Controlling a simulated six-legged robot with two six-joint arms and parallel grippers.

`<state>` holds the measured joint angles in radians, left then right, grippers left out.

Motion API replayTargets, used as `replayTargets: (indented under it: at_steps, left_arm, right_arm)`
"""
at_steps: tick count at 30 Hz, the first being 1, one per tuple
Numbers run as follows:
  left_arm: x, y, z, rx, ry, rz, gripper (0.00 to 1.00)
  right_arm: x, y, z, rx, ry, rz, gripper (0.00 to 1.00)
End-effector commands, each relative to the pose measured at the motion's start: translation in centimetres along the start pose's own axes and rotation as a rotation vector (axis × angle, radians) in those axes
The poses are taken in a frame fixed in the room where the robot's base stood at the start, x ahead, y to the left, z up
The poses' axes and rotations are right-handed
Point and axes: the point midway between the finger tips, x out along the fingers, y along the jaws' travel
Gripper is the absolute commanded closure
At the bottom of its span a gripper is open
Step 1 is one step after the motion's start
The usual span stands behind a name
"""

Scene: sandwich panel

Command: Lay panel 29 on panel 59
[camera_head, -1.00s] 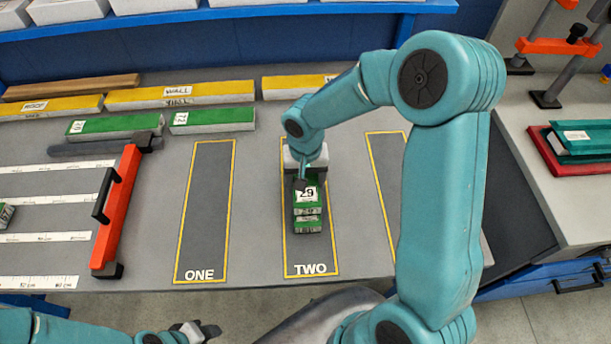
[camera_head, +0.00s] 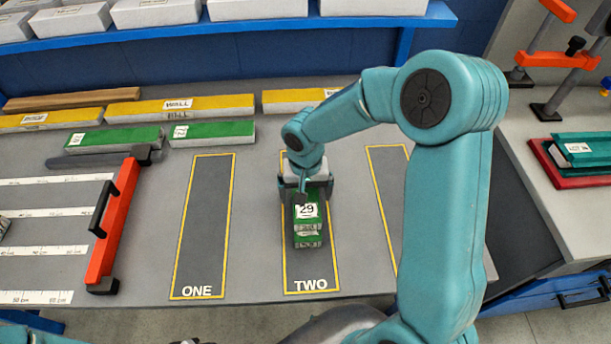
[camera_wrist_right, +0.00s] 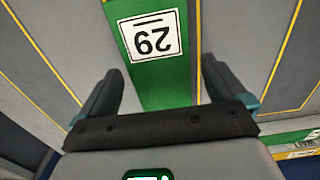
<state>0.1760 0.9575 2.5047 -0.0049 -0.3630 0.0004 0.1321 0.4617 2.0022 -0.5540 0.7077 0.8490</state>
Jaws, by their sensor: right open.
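Panel 29 (camera_head: 307,198) is a green-topped panel with a white number label. It lies on top of a short stack inside the outlined field TWO. At least one more panel (camera_head: 307,241) shows by its front end beneath it; its number is too small to read, so I cannot tell whether it is panel 59. My right gripper (camera_head: 304,188) is open at the far part of panel 29. In the right wrist view its fingers (camera_wrist_right: 160,90) stand on both sides of the panel (camera_wrist_right: 150,70), with gaps. Only a sliver of my left gripper (camera_head: 188,342) shows at the bottom edge.
Field ONE (camera_head: 203,225) is empty. An orange bar with a black handle (camera_head: 112,225) lies left of it. Green panels (camera_head: 212,133) and yellow wall panels (camera_head: 180,107) lie at the back. A red tray with a green piece (camera_head: 580,150) is at right.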

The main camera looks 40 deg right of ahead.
Motion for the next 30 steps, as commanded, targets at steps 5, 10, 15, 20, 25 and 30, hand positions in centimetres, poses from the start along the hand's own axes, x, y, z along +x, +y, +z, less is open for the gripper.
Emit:
replayTargets:
  at_steps: [5, 10, 15, 20, 25, 30]
  left_arm:
    - [0.0, 0.0, 0.0, 0.000, 0.000, 0.000, 0.57]
    - [0.0, 0.0, 0.0, 0.000, 0.000, 0.000, 0.57]
    - [0.0, 0.0, 0.0, 0.000, 0.000, 0.000, 0.57]
    - [-0.1, 0.0, 0.0, 0.000, 0.000, 0.000, 0.57]
    - [-0.1, 0.0, 0.0, 0.000, 0.000, 0.000, 0.57]
    - [-0.2, 0.1, 0.0, 0.000, 0.000, 0.000, 0.57]
  right_arm:
    - [-3.9, -0.1, -0.2, 0.000, 0.010, -0.005, 0.02]
    - [-8.6, -0.1, -0.1, 0.000, 0.009, -0.006, 0.02]
    - [-12.5, -0.1, 0.0, -0.001, 0.007, -0.005, 0.02]
    - [-14.8, 0.0, 0.0, -0.001, 0.004, -0.003, 0.02]
    - [-15.7, 0.0, 0.1, -0.002, 0.002, -0.002, 0.02]
    - [-15.9, 0.0, 0.1, -0.002, 0.002, -0.002, 0.02]
